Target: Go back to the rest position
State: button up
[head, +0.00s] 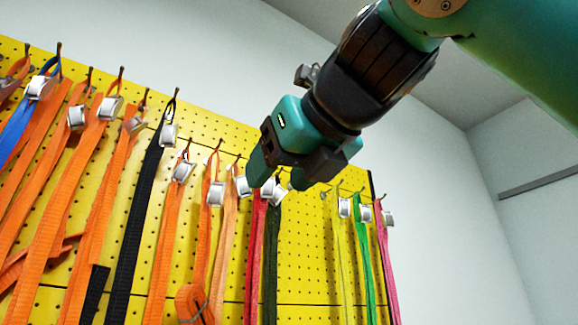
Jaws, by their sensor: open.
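My gripper (275,182) is at the upper middle of the head view, at the end of my teal and black arm. It is open, and its two teal fingers point down and left toward the pegboard. Behind its fingertips hang a red strap (254,255) and a dark green strap (271,265) with white tags. The fingers cover the tops of these straps and their hooks. I see no strap held in the fingers, and I cannot tell how far they are from the tags.
A yellow pegboard (310,270) carries several hooked straps. Orange straps (60,210), a blue strap (17,125) and a black strap (137,215) hang left. Bright green (364,265) and pink (388,275) straps hang right. The room above and right of the board is clear.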

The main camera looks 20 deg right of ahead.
jog(key=shift+p+v, duration=0.35)
jog(key=shift+v, duration=0.4)
jog(key=w+a+f+n+g+b, duration=0.15)
jog(key=w+f+n+b, duration=0.25)
jog(key=f+n, duration=0.5)
jog(key=w+a+f+n+g+b, duration=0.1)
jog(key=w+a+f+n+b, duration=0.25)
jog(key=f+n, duration=0.55)
jog(key=d+f+n+g+b, duration=0.2)
jog(key=f+n, duration=0.2)
jog(key=f, duration=0.7)
jog(key=d+f+n+g+b, duration=0.1)
jog(key=f+n+g+b, duration=0.2)
jog(key=f, duration=0.7)
jog(key=s+d+f+n+g+b, duration=0.2)
jog(key=s+f+n, duration=0.4)
jog(key=f, duration=0.7)
jog(key=s+d+f+n+g+b, duration=0.3)
jog(key=s+d+f+n+g, duration=0.2)
jog(key=s+f, duration=0.4)
notch_tip(320, 180, down, 4)
jog(key=shift+d+f+n, duration=0.1)
jog(key=shift+d+n, duration=0.1)
jog(key=shift+n, duration=0.6)
